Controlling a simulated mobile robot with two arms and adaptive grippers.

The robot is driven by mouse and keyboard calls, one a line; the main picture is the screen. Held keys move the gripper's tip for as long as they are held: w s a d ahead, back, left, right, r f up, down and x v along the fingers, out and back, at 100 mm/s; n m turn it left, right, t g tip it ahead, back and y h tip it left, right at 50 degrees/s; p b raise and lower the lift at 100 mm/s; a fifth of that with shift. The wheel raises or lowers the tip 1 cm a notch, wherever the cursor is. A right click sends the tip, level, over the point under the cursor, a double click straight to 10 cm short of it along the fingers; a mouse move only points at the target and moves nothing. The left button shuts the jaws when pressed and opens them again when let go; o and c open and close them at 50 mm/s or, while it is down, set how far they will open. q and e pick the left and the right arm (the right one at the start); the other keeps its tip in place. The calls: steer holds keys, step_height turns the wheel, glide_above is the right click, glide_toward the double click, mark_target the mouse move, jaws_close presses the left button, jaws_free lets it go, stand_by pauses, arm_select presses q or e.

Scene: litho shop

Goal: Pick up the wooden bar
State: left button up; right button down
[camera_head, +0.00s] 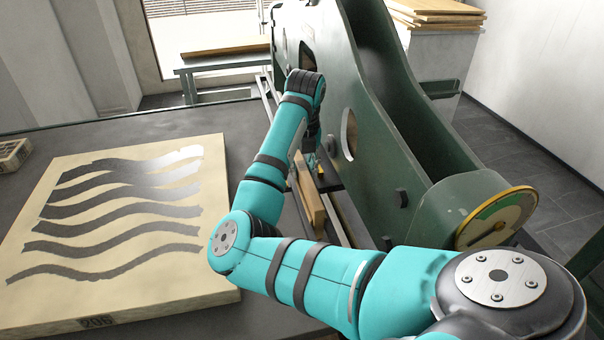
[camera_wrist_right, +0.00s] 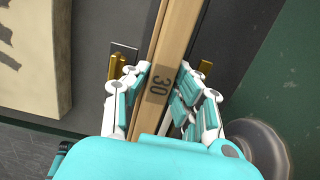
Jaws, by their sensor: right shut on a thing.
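The wooden bar (camera_wrist_right: 178,45) is a long, narrow, light-brown piece marked "30". In the right wrist view it runs up from between the fingers of my right gripper (camera_wrist_right: 158,88), which is shut on it. In the head view part of the bar (camera_head: 309,198) shows beside the green press, partly hidden by my teal right arm. My right gripper (camera_head: 311,160) is mostly hidden there behind the arm. I cannot tell whether the bar is lifted clear of what is under it. My left gripper is not in view.
The green press frame (camera_head: 375,120) stands close on the right of the bar, with a yellow-rimmed dial (camera_head: 497,218). A pale stone slab (camera_head: 150,282) with dark wavy stripes lies on the dark bed at left. A small wooden box (camera_head: 12,155) sits at the far left. Boards (camera_head: 435,14) are stacked behind.

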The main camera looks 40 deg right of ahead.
step_height(320, 180, up, 10)
steer(key=shift+r, duration=0.1)
stand_by(0.4)
stand_by(0.4)
